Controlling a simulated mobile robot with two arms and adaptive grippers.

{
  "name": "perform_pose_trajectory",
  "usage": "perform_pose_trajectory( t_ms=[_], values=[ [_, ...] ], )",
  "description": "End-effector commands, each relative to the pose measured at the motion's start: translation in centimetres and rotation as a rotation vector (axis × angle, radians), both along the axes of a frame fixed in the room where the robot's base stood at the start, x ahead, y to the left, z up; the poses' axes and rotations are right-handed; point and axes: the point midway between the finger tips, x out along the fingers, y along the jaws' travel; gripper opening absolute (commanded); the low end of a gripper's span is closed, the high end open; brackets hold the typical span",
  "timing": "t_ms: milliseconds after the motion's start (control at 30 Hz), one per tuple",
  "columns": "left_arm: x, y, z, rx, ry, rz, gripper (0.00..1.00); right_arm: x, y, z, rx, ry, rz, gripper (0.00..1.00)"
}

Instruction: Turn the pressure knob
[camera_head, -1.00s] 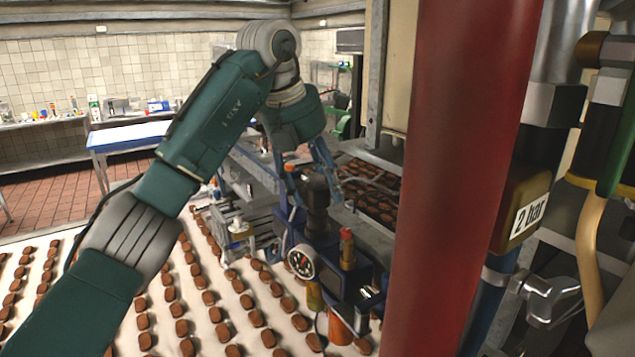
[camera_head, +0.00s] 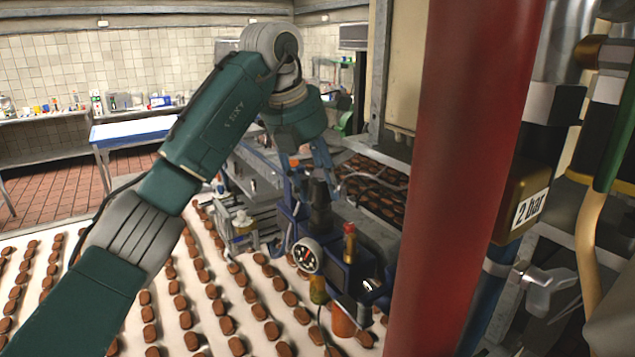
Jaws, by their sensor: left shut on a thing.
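The pressure knob (camera_head: 320,207) is a dark, upright knob on top of a blue regulator unit. A round pressure gauge (camera_head: 307,256) with a white dial and a red needle faces me just below it. My left gripper (camera_head: 316,182) reaches down from above, its fingers on either side of the knob's top, and is shut on it. The fingertips are small and partly hidden by the knob and the gripper's own body. My right gripper is not in view.
A thick red pipe (camera_head: 468,150) stands close on the right and blocks part of the view. Rows of brown biscuits lie on a white conveyor (camera_head: 60,335) below. A blue-white table (camera_head: 135,132) stands back left.

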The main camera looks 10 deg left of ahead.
Motion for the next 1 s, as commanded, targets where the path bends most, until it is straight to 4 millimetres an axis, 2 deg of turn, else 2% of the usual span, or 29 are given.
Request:
perform_pose_trajectory(
  t_ms=[267,700,1000],
  values=[
    [0.16,-0.18,0.34,-0.006,-0.009,-0.130,0.17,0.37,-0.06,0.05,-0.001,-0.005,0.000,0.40],
    [0.23,-0.27,0.41,-0.009,-0.011,-0.502,0.17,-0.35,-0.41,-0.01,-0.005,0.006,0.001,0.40],
    [0.25,-0.34,0.38,-0.006,-0.012,-0.700,0.17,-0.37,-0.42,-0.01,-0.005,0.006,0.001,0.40]
  ],
)
